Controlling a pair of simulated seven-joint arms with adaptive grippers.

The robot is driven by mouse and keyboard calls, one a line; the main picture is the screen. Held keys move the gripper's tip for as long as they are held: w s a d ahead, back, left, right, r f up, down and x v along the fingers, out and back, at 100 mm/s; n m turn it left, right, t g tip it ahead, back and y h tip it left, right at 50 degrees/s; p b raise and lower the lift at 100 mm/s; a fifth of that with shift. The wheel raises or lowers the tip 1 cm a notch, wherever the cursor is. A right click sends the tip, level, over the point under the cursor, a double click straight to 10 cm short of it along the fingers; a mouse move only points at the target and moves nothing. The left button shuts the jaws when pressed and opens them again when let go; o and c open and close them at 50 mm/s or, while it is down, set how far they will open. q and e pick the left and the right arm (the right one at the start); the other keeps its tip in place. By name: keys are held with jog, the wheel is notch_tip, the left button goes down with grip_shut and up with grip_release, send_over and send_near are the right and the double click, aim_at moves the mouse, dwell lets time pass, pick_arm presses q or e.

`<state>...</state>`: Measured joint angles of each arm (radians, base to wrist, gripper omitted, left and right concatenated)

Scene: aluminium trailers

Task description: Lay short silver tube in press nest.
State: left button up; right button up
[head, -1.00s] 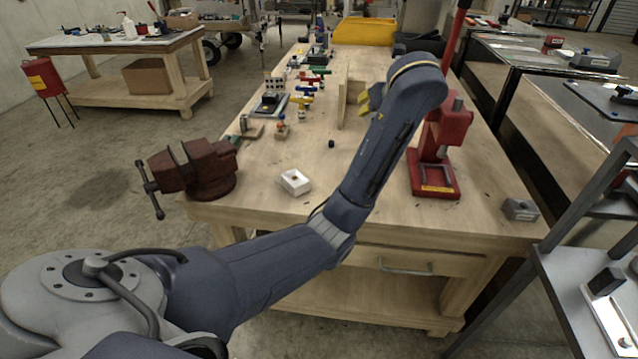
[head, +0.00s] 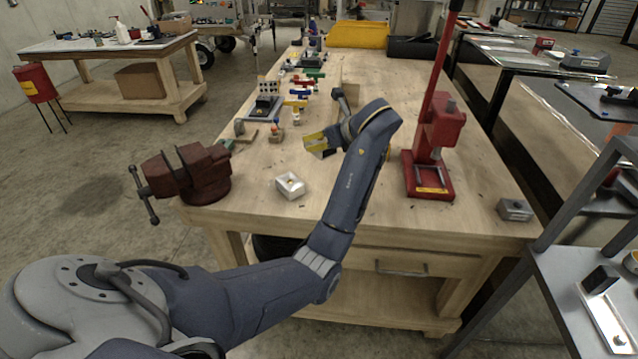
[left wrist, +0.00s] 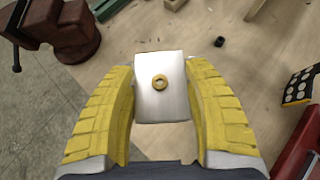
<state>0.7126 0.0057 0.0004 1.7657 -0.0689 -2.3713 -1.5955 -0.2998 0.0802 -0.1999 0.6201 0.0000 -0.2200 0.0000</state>
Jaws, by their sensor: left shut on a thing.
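My left gripper (head: 318,143) hangs over the middle of the bench in the head view. In the left wrist view, its yellow fingers (left wrist: 160,100) are shut on the short silver tube (left wrist: 150,105), one finger along each side. A small brass ring shows at the middle of the tube's face. In the head view the tube is hard to make out at the fingers. The red press (head: 440,130) stands to the right, with its nest (head: 433,182) at the base, apart from the gripper. My right gripper is not in view.
A dark red vise (head: 187,172) sits at the bench's left corner. Coloured parts (head: 298,104) stand along the left side. A grey block (head: 515,209) is at the front right. Bench between tray and press is mostly clear.

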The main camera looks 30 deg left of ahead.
pick_arm(q)
notch_tip(320, 180, down, 16)
jog(key=shift+r, duration=0.2)
dwell(0.5)
jog(key=shift+f, duration=0.1)
jog(key=o, duration=1.4)
jog(key=shift+f, duration=0.1)
jog(key=shift+c, duration=0.2)
jog(key=shift+r, duration=0.2)
jog(key=v, duration=1)
jog(key=shift+d+r, duration=0.2)
jog(key=shift+d, duration=0.1)
jog(key=shift+o, duration=0.6)
jog(key=shift+s+d+r, duration=0.2)
jog(key=shift+d, duration=0.05)
jog(key=o, duration=0.5)
jog(key=shift+s+d+r, duration=0.1)
jog(key=shift+d+r, duration=0.1)
jog(key=shift+d, duration=0.05)
jog(key=shift+c, duration=0.2)
